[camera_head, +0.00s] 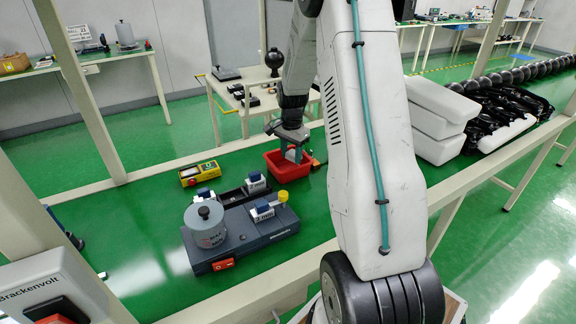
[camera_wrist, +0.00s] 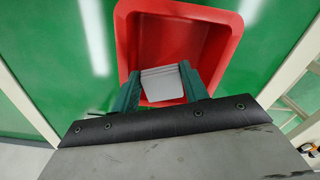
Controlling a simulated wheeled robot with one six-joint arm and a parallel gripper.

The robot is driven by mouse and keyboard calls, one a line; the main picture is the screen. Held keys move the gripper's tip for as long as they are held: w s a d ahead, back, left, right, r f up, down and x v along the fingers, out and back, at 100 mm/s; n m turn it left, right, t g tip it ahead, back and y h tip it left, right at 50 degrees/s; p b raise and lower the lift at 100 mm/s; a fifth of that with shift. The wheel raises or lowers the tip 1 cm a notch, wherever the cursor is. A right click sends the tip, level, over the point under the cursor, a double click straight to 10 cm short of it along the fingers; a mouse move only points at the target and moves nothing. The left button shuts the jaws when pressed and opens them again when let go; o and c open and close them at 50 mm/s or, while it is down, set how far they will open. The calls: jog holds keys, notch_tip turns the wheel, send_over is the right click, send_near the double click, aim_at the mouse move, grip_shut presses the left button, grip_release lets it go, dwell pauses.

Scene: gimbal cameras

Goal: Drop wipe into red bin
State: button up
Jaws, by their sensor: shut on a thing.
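The red bin (camera_head: 275,167) stands on the green tabletop in the head view, with my gripper (camera_head: 291,150) over it. In the wrist view the red bin (camera_wrist: 227,53) opens below my gripper (camera_wrist: 160,88). My gripper is shut on a folded whitish-grey wipe (camera_wrist: 162,81), held between its two green fingers over the bin's opening. The wipe shows only as a small pale patch (camera_head: 292,155) in the head view. The bin's inside looks empty in the wrist view, apart from what the wipe and my gripper hide.
Left of the bin are a dark grey device (camera_head: 240,240) with a grey lidded canister (camera_head: 205,226) and a yellow meter (camera_head: 200,173). A small orange-red object (camera_head: 316,164) lies right of the bin. White blocks (camera_head: 437,120) and black-wrapped goods (camera_head: 505,108) lie farther right.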

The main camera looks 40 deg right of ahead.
jog(key=o, duration=1.1)
notch_tip(320, 180, up, 8)
jog(key=shift+f, duration=0.1)
